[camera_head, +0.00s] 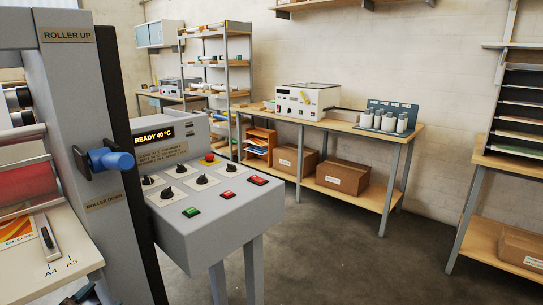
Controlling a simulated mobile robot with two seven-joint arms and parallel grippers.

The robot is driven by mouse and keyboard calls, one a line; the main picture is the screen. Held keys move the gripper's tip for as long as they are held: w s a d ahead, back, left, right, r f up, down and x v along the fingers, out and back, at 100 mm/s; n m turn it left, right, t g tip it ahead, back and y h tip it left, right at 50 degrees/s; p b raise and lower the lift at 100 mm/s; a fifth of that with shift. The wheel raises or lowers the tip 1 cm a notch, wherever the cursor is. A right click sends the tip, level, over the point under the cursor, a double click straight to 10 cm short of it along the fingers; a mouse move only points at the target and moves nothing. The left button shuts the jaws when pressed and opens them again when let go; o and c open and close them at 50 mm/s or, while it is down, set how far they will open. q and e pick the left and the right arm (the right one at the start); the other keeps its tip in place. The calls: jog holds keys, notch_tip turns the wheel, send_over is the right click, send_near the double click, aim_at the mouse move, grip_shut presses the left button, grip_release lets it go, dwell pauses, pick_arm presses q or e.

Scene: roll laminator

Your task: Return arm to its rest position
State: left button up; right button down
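Neither of my arms nor grippers shows clearly in the head view. The roll laminator (72,110) fills the left side, with a grey upright labelled "ROLLER UP" at the top and "ROLLER DOWN" lower down. A blue-handled crank (110,160) sits on that upright between the labels. A small dark and blue part at the bottom left edge is cut off and unclear.
A wooden bench (345,126) along the back wall holds a white machine (307,101) and a rack of grey cylinders (387,121). Cardboard boxes (342,177) sit on its lower shelf. A paper-sorter rack (517,110) stands at the right. The floor (345,250) between is clear.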

pick_arm(q)
jog(key=s+d+f+n+g+y, duration=0.1)
jog(key=s+d+f+n+g, duration=0.2)
jog(key=s+f, duration=0.7)
jog(key=s+d+f+n+g+y, duration=0.1)
jog(key=s+d+f+n+g, duration=0.2)
jog(key=s+f, duration=0.6)
notch_tip(320, 180, down, 4)
jog(key=shift+s+d+n+y, duration=0.35)
jog(key=shift+d+n, duration=0.25)
jog(key=shift+d, duration=0.4)
